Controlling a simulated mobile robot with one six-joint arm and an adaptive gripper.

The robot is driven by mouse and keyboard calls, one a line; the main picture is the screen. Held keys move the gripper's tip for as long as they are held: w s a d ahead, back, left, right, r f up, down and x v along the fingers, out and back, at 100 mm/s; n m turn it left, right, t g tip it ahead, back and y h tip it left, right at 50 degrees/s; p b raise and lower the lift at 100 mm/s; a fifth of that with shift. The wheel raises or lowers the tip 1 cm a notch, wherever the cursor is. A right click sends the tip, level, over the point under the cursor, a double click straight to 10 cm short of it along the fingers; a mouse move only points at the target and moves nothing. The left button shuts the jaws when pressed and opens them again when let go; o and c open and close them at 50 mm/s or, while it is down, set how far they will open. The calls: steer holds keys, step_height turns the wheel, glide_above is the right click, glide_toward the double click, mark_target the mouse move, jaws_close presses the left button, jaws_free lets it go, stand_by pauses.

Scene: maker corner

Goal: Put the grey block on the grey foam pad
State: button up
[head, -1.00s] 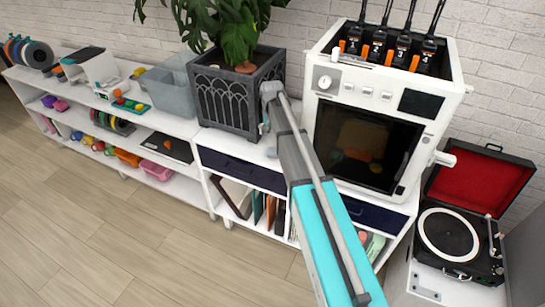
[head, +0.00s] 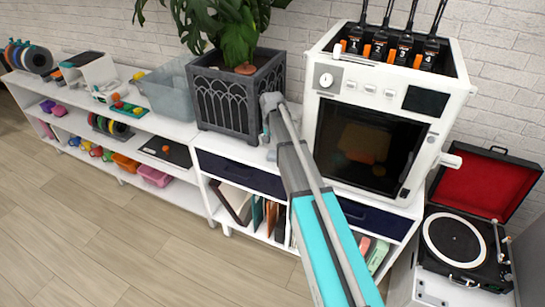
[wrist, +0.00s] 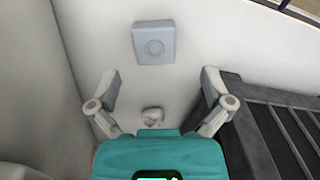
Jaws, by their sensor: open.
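In the wrist view a light grey square block (wrist: 153,27) with a round mark on its face lies on the white shelf top, ahead of my gripper (wrist: 160,80). My gripper is open, its two fingers apart with nothing held between them. The block is beyond the fingertips and apart from them. A small pale grey lump (wrist: 153,116) shows between the fingers, close to the teal gripper body; I cannot tell what it is. In the head view my arm hides most of this spot. I cannot make out the grey foam pad in either view.
A dark grey planter (head: 228,105) stands left of the gap where my arm reaches, and a white oven-like machine (head: 325,80) stands right of it. A translucent bin (head: 168,92) is farther left. A record player (head: 455,240) stands at the right.

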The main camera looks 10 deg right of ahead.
mark_target(274, 153)
steer(key=shift+f, duration=0.1)
steer(key=f+b, duration=0.3)
steer(key=shift+d+f, duration=0.2)
steer(key=shift+d, duration=0.1)
steer(key=shift+f+b, duration=0.8)
steer(key=shift+b, duration=0.3)
steer(key=c, duration=1.3)
steer(key=shift+r, duration=0.15)
step_height(274, 153, up, 18)
steer(key=p, duration=1.8)
